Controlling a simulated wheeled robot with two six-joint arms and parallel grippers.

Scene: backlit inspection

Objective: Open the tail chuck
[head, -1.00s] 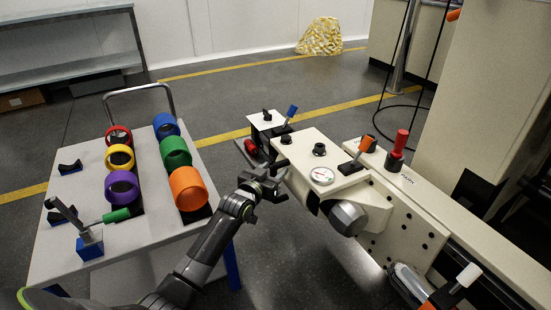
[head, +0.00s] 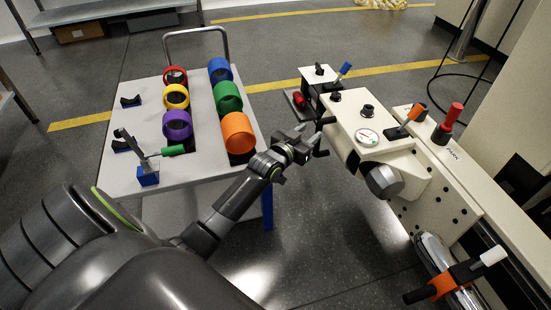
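The cream machine (head: 350,108) stands right of the table, with a round gauge (head: 367,136) on top. A grey rounded cylinder (head: 384,181) sticks out of its near side; I cannot tell which part is the tail chuck. An orange-handled lever (head: 414,113) stands on top, and a blue-handled lever (head: 344,70) on the far unit. A chrome part (head: 433,252) with a black and orange bar (head: 445,284) sits at the near end. My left gripper (head: 318,139) is open and empty, close to the machine's left side. My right gripper is not in view.
A white table (head: 118,172) on the left carries several coloured rings, such as the orange ring (head: 238,132), and a green-handled clamp (head: 172,150). A red knob (head: 453,113) stands on the machine's rail. Bare floor lies between table and machine.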

